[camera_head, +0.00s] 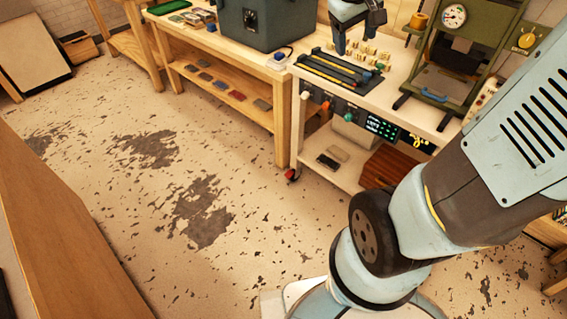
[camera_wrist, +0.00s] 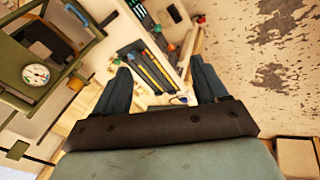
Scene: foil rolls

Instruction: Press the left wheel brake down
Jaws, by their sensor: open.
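The left wheel (camera_head: 292,175) of the workbench cart stands on the floor at the foot of its front left leg, with a small red part that looks like the brake. It is too small to tell whether the brake is up or down. In the wrist view a small red spot (camera_wrist: 201,19) shows beside the cart's edge; I cannot tell if it is the brake. My gripper (camera_head: 356,42) is high above the cart's top, well above and right of the wheel. Its two dark fingers (camera_wrist: 161,66) are apart with nothing between them.
The cart top (camera_head: 398,93) carries a dark tray of tools (camera_head: 338,72), small blocks and a green press (camera_head: 455,65). Knobs line its front panel. A wooden bench (camera_head: 235,85) adjoins on the left. The floor (camera_head: 150,190) before the cart is clear; a wooden counter (camera_head: 60,240) stands lower left.

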